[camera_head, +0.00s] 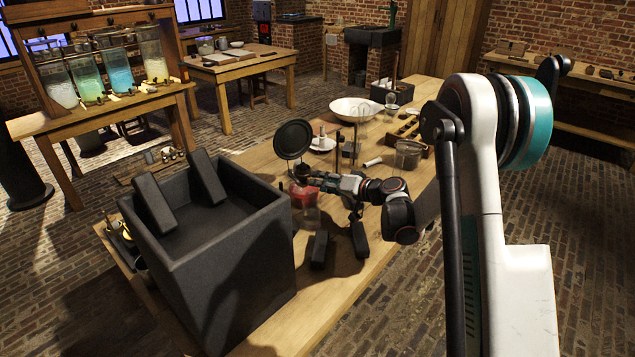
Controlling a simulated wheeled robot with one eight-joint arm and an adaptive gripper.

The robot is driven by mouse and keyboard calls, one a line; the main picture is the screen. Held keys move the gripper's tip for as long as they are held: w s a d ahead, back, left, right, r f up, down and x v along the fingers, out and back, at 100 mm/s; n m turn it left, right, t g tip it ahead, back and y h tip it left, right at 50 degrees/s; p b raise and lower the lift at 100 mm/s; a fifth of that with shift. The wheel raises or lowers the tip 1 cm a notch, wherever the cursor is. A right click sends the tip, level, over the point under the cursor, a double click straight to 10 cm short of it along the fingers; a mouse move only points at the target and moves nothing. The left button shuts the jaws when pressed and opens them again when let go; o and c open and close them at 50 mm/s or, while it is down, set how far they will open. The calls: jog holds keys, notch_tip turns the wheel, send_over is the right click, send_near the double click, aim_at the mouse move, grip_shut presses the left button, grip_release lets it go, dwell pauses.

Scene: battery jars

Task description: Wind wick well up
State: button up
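My gripper (312,181) reaches in from the right over the wooden table, low and close to a small lamp-like object with a red body (303,195). A round dark disc (293,140) stands upright just behind and above this spot. The fingertips are at or beside the top of the red object; I cannot tell whether they touch it. The wick and any winding knob are too small or hidden to make out. The fingers are too small to show whether they are open or shut.
A large black open box (222,270) fills the table's near left. Two dark blocks (319,250) lie in front of my gripper. A white bowl (356,109), a plate (322,144), a glass jar (408,153) and a wooden rack (405,128) stand farther back.

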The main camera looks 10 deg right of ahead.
jog(key=v, duration=0.9)
jog(key=shift+a, duration=0.1)
jog(key=shift+a, duration=0.1)
